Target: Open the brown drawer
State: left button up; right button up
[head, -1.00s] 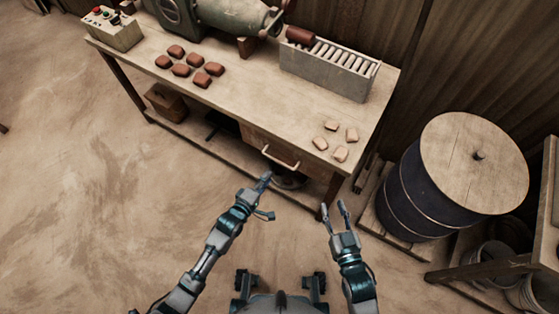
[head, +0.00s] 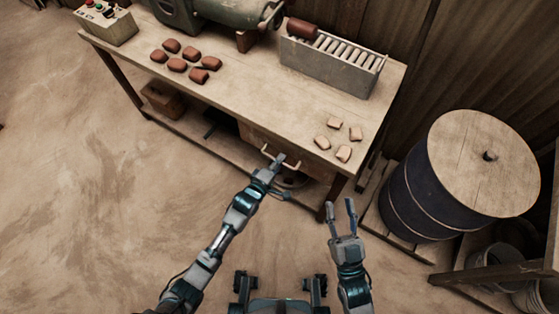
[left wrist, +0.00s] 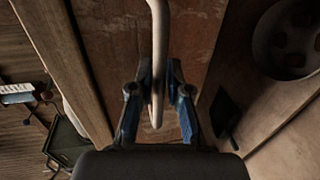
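The brown drawer (head: 256,137) sits under the worktable's top, with its front looking closed. Its pale bar handle (head: 292,164) is partly covered by my left gripper (head: 278,163) in the head view. In the left wrist view, the handle (left wrist: 160,40) runs down between the two blue fingers of my left gripper (left wrist: 160,75), in front of the reddish-brown drawer front (left wrist: 110,40). The fingers are apart, with a gap beside the handle. My right gripper (head: 341,212) is open and empty, to the right of the left one, in front of the table.
The worktable (head: 250,100) carries red-brown tiles (head: 177,65), paler tiles (head: 334,122), a grey rack (head: 330,62), a green machine (head: 225,14) and a control box (head: 104,24). A dark barrel (head: 420,205) stands at the right. The floor (head: 90,210) at left is clear.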

pick_arm(q)
jog(key=shift+s+a, duration=0.1)
jog(key=shift+s, duration=0.05)
grip_shut()
pick_arm(e)
jog(key=shift+w, duration=0.1)
